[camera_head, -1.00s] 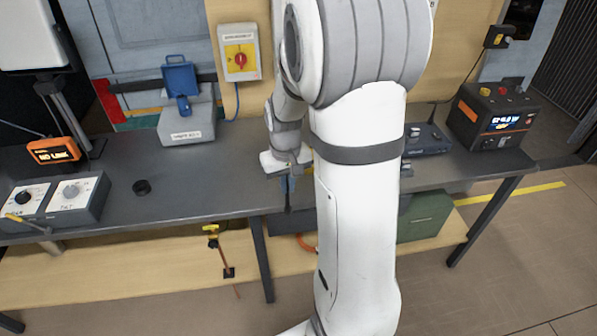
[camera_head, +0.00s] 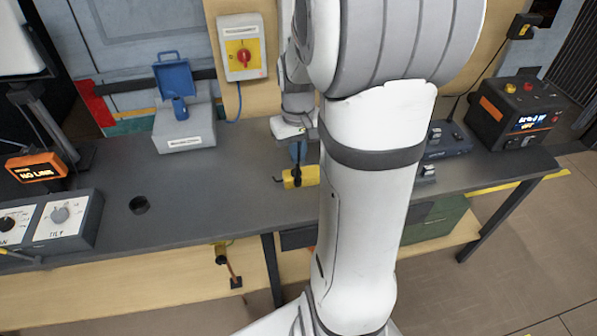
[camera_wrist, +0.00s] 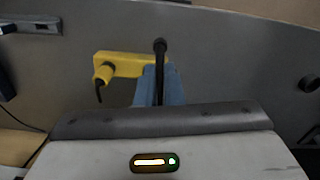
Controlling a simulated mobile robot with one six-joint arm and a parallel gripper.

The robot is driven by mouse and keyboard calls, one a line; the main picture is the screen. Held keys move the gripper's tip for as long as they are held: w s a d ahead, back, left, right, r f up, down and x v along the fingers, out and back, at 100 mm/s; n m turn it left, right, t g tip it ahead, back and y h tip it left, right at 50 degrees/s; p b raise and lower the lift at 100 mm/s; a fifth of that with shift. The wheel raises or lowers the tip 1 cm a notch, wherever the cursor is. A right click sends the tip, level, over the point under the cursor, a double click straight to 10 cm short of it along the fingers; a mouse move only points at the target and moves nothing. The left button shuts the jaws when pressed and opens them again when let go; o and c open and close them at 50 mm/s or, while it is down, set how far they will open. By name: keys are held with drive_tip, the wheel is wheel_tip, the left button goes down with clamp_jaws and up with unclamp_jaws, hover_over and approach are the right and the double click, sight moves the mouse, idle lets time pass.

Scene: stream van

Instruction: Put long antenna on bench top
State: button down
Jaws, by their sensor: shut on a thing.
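The long antenna appears to be the thin black rod (camera_wrist: 160,62) between the blue fingers of my gripper (camera_wrist: 157,88) in the wrist view. It is seen nearly end-on, so its length does not show. In the head view my gripper (camera_head: 298,153) is shut on it, over the front part of the dark bench top (camera_head: 230,185). A dark piece shows just below the fingers. A yellow item (camera_head: 309,176) with a short black lead is right by the fingertips; it also shows in the wrist view (camera_wrist: 130,64). I cannot tell whether the rod touches the bench.
A grey case (camera_head: 186,128), an orange display (camera_head: 37,168), a knob panel (camera_head: 62,219) and a black ring (camera_head: 140,204) are on the left. A dark device (camera_head: 446,141) and a black-orange power unit (camera_head: 512,112) are on the right. Bare bench lies left of my gripper.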

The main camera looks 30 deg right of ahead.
sight(298, 179)
wheel_tip(298, 179, down, 6)
drive_tip(key=shift+w+r, duration=0.1)
drive_tip(key=shift+r, duration=0.15)
drive_tip(key=shift+f, duration=1.95)
drive_tip(key=shift+f, duration=0.15)
drive_tip(key=c, duration=1.6)
unclamp_jaws()
drive_tip(key=shift+o, duration=0.2)
